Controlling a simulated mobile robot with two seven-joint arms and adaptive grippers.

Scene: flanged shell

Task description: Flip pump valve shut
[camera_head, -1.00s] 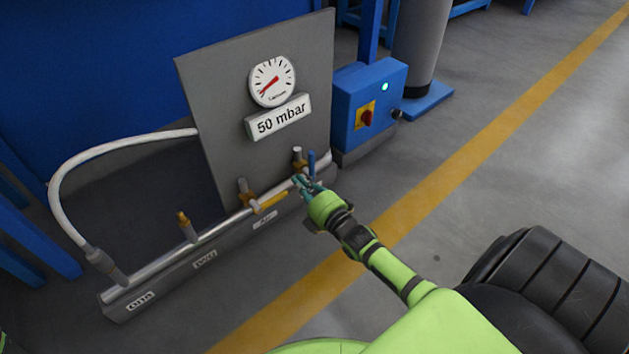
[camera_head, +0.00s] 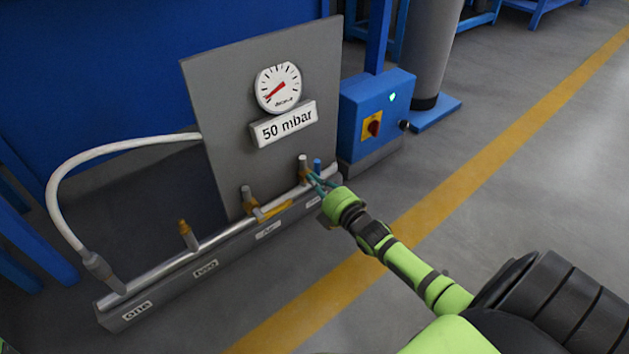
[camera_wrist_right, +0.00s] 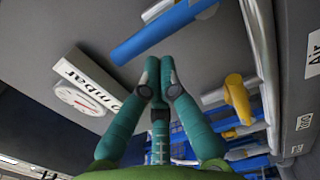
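A silver pipe manifold (camera_head: 215,240) on a grey labelled base runs along the floor in the head view. Its right end carries a valve (camera_head: 303,165) and a short blue handle (camera_head: 317,165) that stands up. The blue handle also shows in the right wrist view (camera_wrist_right: 160,32), just beyond the fingertips. The label at that end is too small to read, so I cannot confirm which valve is the pump's. My right gripper (camera_head: 322,183) is at this end; its fingers (camera_wrist_right: 160,72) are drawn nearly together, with nothing seen between them. Contact with the handle cannot be told. My left gripper is not visible.
A yellow handle (camera_head: 276,210) lies along the pipe at the middle valve. A grey panel (camera_head: 225,110) with a gauge (camera_head: 278,87) and a "50 mbar" sign (camera_head: 284,124) stands behind. A blue control box (camera_head: 375,115) is at right. The floor in front is clear.

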